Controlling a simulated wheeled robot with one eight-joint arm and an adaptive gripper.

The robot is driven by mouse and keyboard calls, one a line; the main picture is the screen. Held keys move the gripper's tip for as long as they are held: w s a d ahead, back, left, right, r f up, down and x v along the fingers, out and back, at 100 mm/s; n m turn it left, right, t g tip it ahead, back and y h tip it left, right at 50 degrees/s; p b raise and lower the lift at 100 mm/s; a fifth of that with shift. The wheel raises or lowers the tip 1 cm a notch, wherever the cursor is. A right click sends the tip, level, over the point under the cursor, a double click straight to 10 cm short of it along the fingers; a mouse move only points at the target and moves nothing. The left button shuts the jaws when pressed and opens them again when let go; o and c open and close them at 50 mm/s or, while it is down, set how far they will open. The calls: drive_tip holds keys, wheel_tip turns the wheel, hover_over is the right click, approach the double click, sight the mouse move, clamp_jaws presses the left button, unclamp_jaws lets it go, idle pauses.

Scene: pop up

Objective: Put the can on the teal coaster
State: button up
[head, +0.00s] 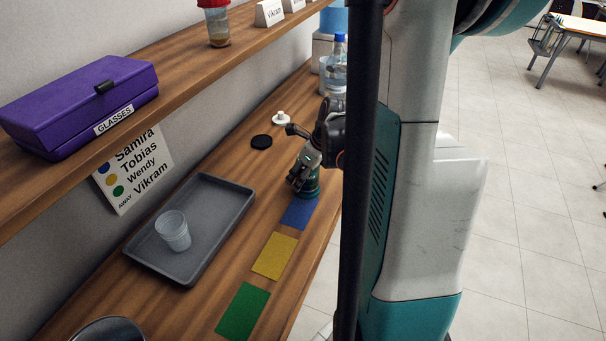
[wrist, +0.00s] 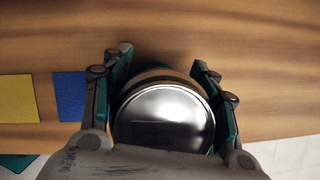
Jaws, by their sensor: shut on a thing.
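My gripper (head: 306,178) is low over the shelf's front edge, just beyond the blue square. In the wrist view my gripper (wrist: 165,95) has its teal-padded fingers on both sides of a can (wrist: 160,118) with a shiny silver top. The can looks upright; whether its base touches the wood cannot be told. In the head view the gripper mostly hides the can. A teal-green patch (head: 311,192) shows below the fingers; I cannot tell whether it is the coaster, the can or a finger pad. No other teal coaster is clear.
A blue square (head: 298,213), a yellow square (head: 275,255) and a green square (head: 242,311) line the front edge. A grey tray (head: 218,212) holds a clear cup (head: 173,231). A black disc (head: 261,141) and a white knobbed object (head: 281,118) lie behind the gripper.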

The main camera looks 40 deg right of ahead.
drive_tip(key=shift+f, duration=0.15)
drive_tip(key=o, duration=1.2)
drive_tip(key=shift+r, duration=0.3)
drive_tip(key=p+v, duration=0.4)
drive_tip(key=v, duration=0.7)
drive_tip(key=shift+s+r+p, duration=0.2)
drive_tip(key=shift+r+p, duration=0.15)
